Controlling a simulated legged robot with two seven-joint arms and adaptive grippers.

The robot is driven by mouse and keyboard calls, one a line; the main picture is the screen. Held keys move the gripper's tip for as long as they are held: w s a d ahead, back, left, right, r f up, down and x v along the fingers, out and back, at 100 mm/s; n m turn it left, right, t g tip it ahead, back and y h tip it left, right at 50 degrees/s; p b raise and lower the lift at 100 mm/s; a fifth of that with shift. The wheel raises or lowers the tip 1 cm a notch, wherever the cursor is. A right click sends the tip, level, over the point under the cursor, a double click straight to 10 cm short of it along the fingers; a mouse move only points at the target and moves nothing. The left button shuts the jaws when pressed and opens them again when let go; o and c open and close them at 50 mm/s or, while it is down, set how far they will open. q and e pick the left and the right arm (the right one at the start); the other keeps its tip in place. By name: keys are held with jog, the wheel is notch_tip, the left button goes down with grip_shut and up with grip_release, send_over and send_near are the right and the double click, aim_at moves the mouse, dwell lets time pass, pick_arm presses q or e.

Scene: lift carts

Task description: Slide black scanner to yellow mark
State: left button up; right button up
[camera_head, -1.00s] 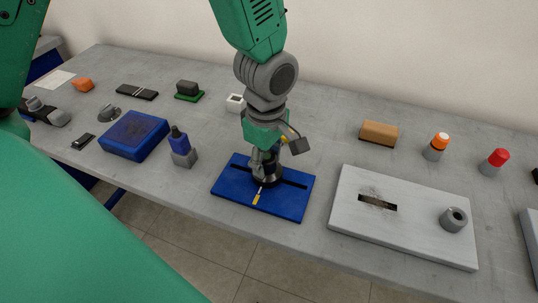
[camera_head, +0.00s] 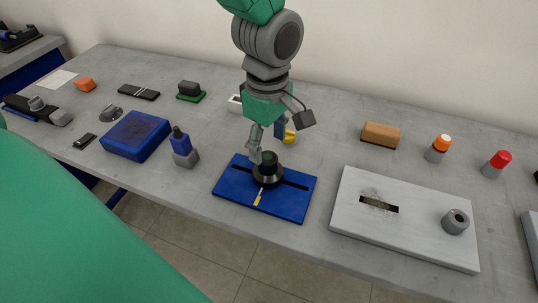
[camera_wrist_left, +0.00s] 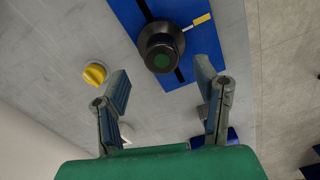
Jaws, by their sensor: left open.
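The black scanner (camera_head: 267,171) is a round black piece with a green top. It stands upright at the slot of a blue board (camera_head: 229,188). The yellow mark (camera_head: 258,199), with a white part, lies on the board's near side, in line with the scanner and right beside its base. In the left wrist view the scanner (camera_wrist_left: 160,50) is ahead of the fingers, and the mark (camera_wrist_left: 202,19) is beside it. My left gripper (camera_head: 267,140) is open and empty, above and slightly behind the scanner, apart from it in the wrist view. My right gripper is not seen.
A yellow knob (camera_head: 290,136) stands just behind the gripper. A blue-and-grey bottle-like piece (camera_head: 182,149) is left of the board, and a white slotted plate (camera_head: 360,230) is to its right. An orange-brown block (camera_head: 380,134) lies farther back. Bare tabletop surrounds the board.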

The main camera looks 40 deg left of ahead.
aim_at(268, 156)
pick_arm(q)
notch_tip(268, 156, up, 6)
jog(key=shift+r, duration=0.2)
dwell(0.6)
